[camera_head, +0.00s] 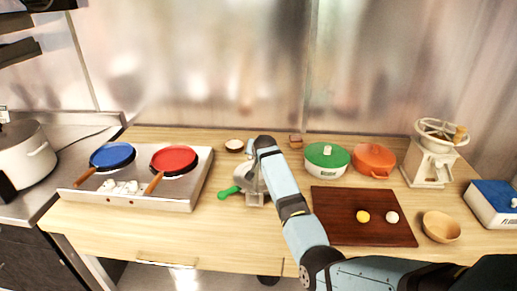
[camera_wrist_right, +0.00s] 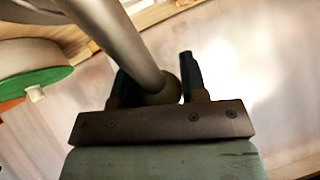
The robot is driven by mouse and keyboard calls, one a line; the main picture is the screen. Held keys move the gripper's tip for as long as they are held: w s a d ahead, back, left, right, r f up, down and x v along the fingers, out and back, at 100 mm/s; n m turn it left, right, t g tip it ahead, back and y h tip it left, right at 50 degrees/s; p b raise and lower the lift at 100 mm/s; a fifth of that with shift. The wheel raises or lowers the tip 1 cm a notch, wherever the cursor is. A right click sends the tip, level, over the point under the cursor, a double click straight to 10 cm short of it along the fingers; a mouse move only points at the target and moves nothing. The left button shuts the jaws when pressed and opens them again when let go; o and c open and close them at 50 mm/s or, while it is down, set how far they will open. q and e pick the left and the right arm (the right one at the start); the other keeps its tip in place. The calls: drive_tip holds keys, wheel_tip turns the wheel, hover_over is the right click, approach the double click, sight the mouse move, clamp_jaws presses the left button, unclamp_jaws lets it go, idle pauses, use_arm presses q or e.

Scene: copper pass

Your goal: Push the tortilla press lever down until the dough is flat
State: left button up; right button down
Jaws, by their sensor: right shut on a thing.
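The grey metal tortilla press (camera_head: 254,198) stands on the wooden table, left of the cutting board and partly hidden behind my right arm. My right gripper (camera_wrist_right: 155,85) is shut on the grey metal lever (camera_wrist_right: 128,45), whose rounded end sits between the two fingers. In the head view my forearm hides most of this grip. I cannot see the dough in the press or tell how far its plates are closed. My left gripper is not in view.
A green-lidded pot (camera_head: 326,158) and an orange pot (camera_head: 373,160) stand right of the arm. A dark cutting board (camera_head: 345,225), wooden bowl (camera_head: 440,227) and grinder (camera_head: 428,165) are further right. A stove (camera_head: 185,192) with two pans is left. The table's front left is clear.

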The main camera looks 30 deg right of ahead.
drive_tip(key=shift+w+d+f+g, duration=0.2)
drive_tip(key=shift+f+g, duration=0.15)
drive_tip(key=shift+f, duration=0.3)
drive_tip(key=shift+w+d+f+g, duration=0.15)
drive_tip(key=shift+f+g, duration=0.2)
drive_tip(key=shift+f, duration=0.25)
drive_tip(key=shift+s, duration=0.1)
drive_tip(key=c, duration=0.7)
unclamp_jaws()
drive_tip(key=shift+d, duration=0.1)
drive_tip(key=shift+r+y, duration=0.1)
drive_tip(key=shift+y, duration=0.2)
drive_tip(key=shift+s+a+r, duration=0.2)
drive_tip(key=shift+r, duration=0.15)
drive_tip(key=v, duration=1.3)
drive_tip(key=shift+s+d+f+b, duration=0.1)
drive_tip(key=shift+s+d+b, duration=0.1)
drive_tip(key=shift+b, duration=0.2)
